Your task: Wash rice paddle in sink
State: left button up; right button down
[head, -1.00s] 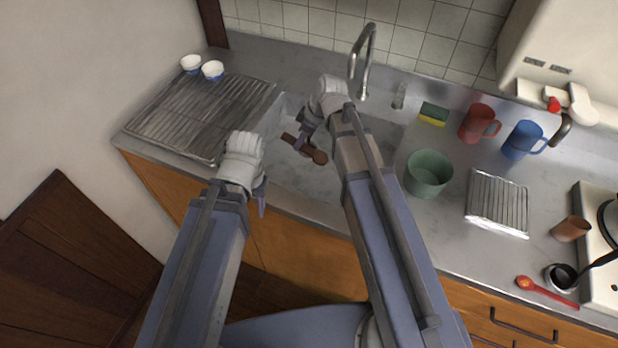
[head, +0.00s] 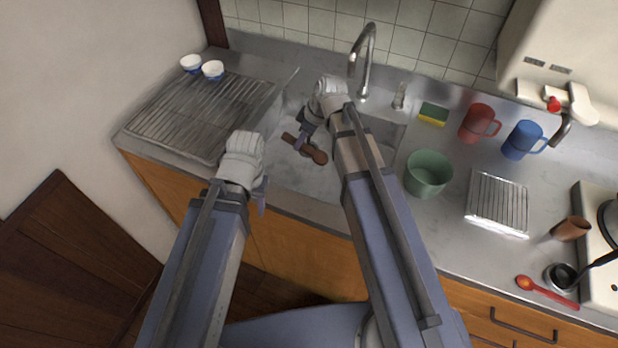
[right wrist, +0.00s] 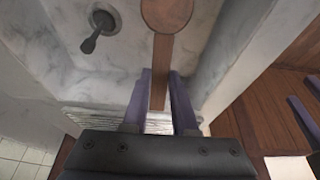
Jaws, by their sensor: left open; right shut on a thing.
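A brown wooden rice paddle (head: 317,155) is over the sink basin (head: 285,172) in the head view. My right gripper (head: 301,141) is shut on its handle and holds it over the basin. In the right wrist view the paddle (right wrist: 167,14) extends away from between the fingers of my right gripper (right wrist: 158,95), with its round end at the top edge. A tall curved faucet (head: 365,62) stands behind the basin. My left gripper (head: 262,196) is open and empty near the sink's front left edge; its fingers are partly hidden.
A ribbed drying rack (head: 195,115) lies left of the sink, with two small bowls (head: 212,70) behind it. A green pot (head: 428,174), a sponge (head: 433,114), a red mug (head: 479,124), a blue mug (head: 524,140) and a small rack (head: 497,203) stand to the right.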

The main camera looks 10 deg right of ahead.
notch_tip(320, 180, up, 5)
jog(key=p, duration=0.5)
jog(key=shift+r, duration=0.1)
